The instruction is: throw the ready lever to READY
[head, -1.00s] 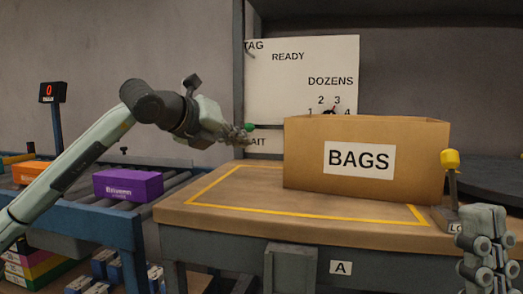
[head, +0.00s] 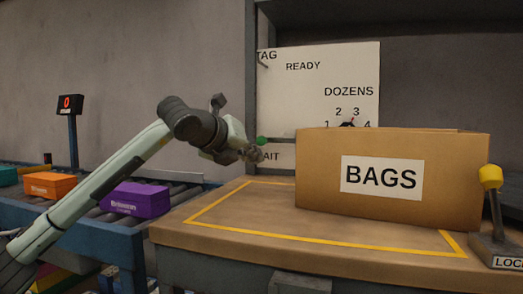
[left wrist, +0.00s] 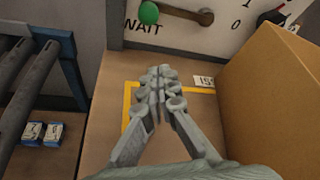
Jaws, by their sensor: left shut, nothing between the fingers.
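In the left wrist view the fingertips (left wrist: 160,75) are below the knob, with a visible gap. My right gripper is out of view.
A cardboard BAGS box (head: 450,170) stands on the wooden bench (head: 225,225), right of my left gripper, hiding part of the panel. A yellow-knobbed lever (head: 490,178) stands at the far right. A roller conveyor with a purple box (head: 137,198) is at left.

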